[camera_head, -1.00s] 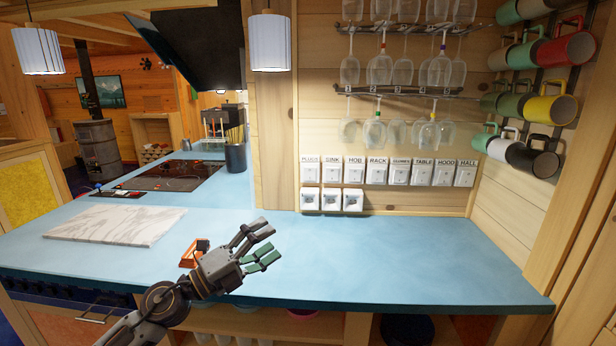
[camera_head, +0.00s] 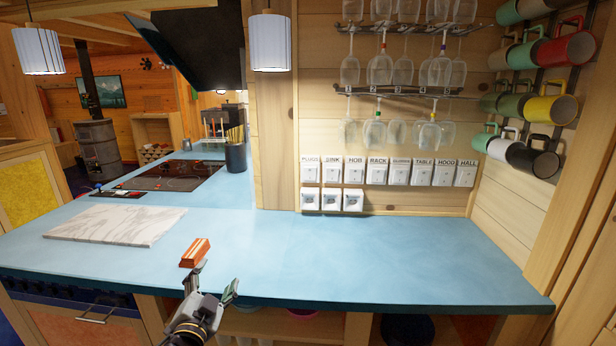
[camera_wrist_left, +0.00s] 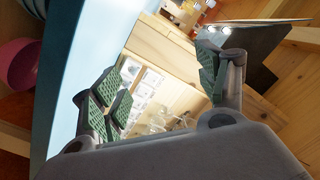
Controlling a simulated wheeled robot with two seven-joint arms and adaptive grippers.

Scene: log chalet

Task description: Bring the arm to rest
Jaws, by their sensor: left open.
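My left gripper (camera_head: 212,281) is low in the head view, at the front edge of the blue counter (camera_head: 330,262). It is open and empty. In the left wrist view its two green-padded fingers (camera_wrist_left: 163,88) stand wide apart with nothing between them. Beyond them show the counter's edge, the wooden wall and the switches. An orange block-like thing (camera_head: 195,252) lies on the counter just behind the gripper, apart from its fingers as far as I can tell. My right gripper is not in view.
A marble board (camera_head: 115,226) lies on the counter to the left, with a black hob (camera_head: 172,176) farther back. Labelled switches (camera_head: 388,172), hanging glasses (camera_head: 400,70) and mugs (camera_head: 550,110) are on the walls. The counter's middle and right are clear. Open shelves (camera_head: 262,325) are below.

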